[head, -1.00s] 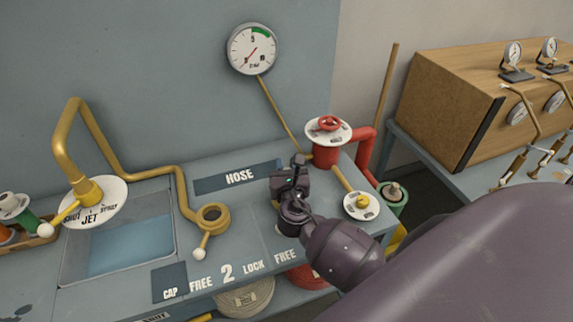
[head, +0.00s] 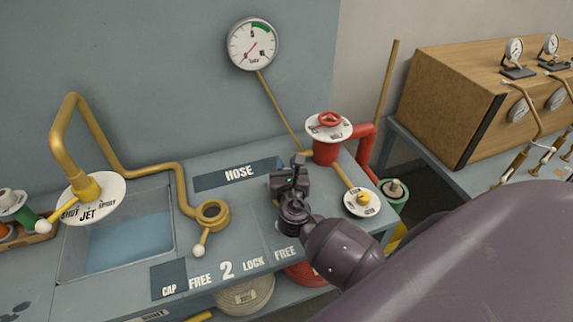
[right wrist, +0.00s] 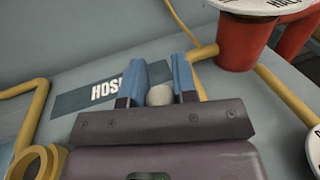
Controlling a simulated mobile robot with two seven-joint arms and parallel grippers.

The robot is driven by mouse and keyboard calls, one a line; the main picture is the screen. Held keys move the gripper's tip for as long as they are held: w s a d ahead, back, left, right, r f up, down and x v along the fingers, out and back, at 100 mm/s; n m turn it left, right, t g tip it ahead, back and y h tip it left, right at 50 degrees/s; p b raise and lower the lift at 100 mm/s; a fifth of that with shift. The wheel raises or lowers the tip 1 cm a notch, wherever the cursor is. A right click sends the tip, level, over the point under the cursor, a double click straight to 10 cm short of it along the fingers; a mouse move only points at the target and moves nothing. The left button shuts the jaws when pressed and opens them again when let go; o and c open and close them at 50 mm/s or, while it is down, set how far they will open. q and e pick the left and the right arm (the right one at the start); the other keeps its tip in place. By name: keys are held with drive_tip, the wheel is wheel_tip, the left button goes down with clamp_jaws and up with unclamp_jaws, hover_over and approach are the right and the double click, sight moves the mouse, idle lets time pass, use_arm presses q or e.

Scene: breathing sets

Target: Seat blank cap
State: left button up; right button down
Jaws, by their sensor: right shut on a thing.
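My right gripper (head: 292,168) is over the bench, to the right of the brass ring fitting (head: 212,214) and beside the HOSE label. In the right wrist view its two blue fingers (right wrist: 160,84) are closed on a pale grey rounded piece (right wrist: 160,95), which I take to be the blank cap. Most of this piece is hidden by the gripper body. The ring fitting stands open and empty on the bench, with a white-knobbed lever (head: 199,250) pointing to the front. It also shows at the lower left of the right wrist view (right wrist: 50,160). My left gripper is out of view.
A dark CAP pad (head: 168,276) lies empty at the front edge. A basin (head: 128,245) and bent brass pipe (head: 62,130) are at the left. A red valve (head: 326,150) and small round dial plate (head: 362,203) stand right of the gripper. A gauge (head: 252,43) hangs behind.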

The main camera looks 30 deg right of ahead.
drive_tip(key=shift+f+b, duration=0.45)
drive_tip(key=shift+f, duration=0.35)
drive_tip(key=c, duration=0.8)
unclamp_jaws()
drive_tip(key=v, duration=1)
drive_tip(key=shift+s+a+b, duration=0.25)
drive_tip(key=shift+s+b, duration=0.05)
drive_tip(key=shift+s, duration=0.05)
